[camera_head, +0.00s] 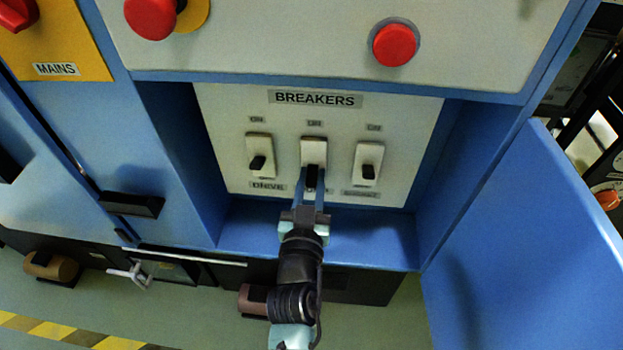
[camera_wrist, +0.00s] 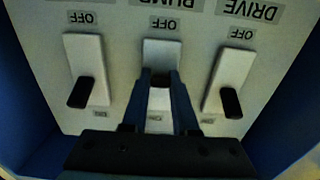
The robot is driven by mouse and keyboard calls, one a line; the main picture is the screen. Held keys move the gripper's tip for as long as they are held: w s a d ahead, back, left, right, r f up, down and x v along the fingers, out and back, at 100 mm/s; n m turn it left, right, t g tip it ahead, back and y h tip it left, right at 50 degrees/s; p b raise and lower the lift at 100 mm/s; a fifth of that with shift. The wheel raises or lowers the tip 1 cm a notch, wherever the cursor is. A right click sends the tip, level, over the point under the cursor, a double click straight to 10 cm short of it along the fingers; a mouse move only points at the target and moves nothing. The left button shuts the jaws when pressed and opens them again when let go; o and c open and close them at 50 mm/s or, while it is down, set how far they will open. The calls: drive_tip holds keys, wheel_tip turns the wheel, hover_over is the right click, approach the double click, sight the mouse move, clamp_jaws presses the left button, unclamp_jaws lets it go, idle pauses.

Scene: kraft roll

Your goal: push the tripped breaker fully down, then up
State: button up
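The breaker panel (camera_head: 215,120) carries three breakers, each a white plate with a black lever. The middle breaker (camera_head: 313,148) sits under the "BREAKERS" label; in the upside-down wrist view its plate (camera_wrist: 162,52) is marked PUMP. Its lever (camera_head: 311,178) sits lower on its plate than the levers of the left breaker (camera_head: 259,142) and the right breaker (camera_head: 369,155). My gripper (camera_head: 311,184) reaches up from below, one finger on each side of the middle lever. In the wrist view the fingers (camera_wrist: 160,82) appear closed against the lever and partly hide it.
The panel is recessed in a blue cabinet with side walls and a lower ledge (camera_head: 370,235). A blue door (camera_head: 520,240) stands open at the right. Red buttons (camera_head: 394,45) and (camera_head: 150,18) sit above. The neighbouring levers are close on both sides.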

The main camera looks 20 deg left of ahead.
sight(313, 169)
clamp_jaws()
drive_tip(key=shift+r+p, duration=0.2)
drive_tip(key=shift+p, duration=0.4)
drive_tip(key=r+g+p, duration=0.1)
drive_tip(key=p, duration=0.4)
drive_tip(key=shift+s+p, duration=0.1)
drive_tip(key=shift+p, duration=0.3)
drive_tip(key=g+p, duration=0.2)
drive_tip(key=p, duration=0.4)
drive_tip(key=r+g+h+p, duration=0.1)
drive_tip(key=p, duration=0.6)
drive_tip(key=shift+r+g+p, duration=0.1)
drive_tip(key=shift+g+p, duration=0.2)
drive_tip(key=shift+g, duration=0.1)
drive_tip(key=g+p, duration=0.1)
drive_tip(key=p, duration=0.1)
drive_tip(key=g+h+p, duration=0.1)
drive_tip(key=p, duration=0.2)
drive_tip(key=shift+r, duration=0.3)
drive_tip(key=shift+r+g+p, duration=0.1)
drive_tip(key=shift+g+p, duration=0.6)
drive_tip(key=shift+p, duration=0.2)
drive_tip(key=shift+w+g+h+p, duration=0.2)
drive_tip(key=shift+g+h+p, duration=0.3)
drive_tip(key=shift+g, duration=0.3)
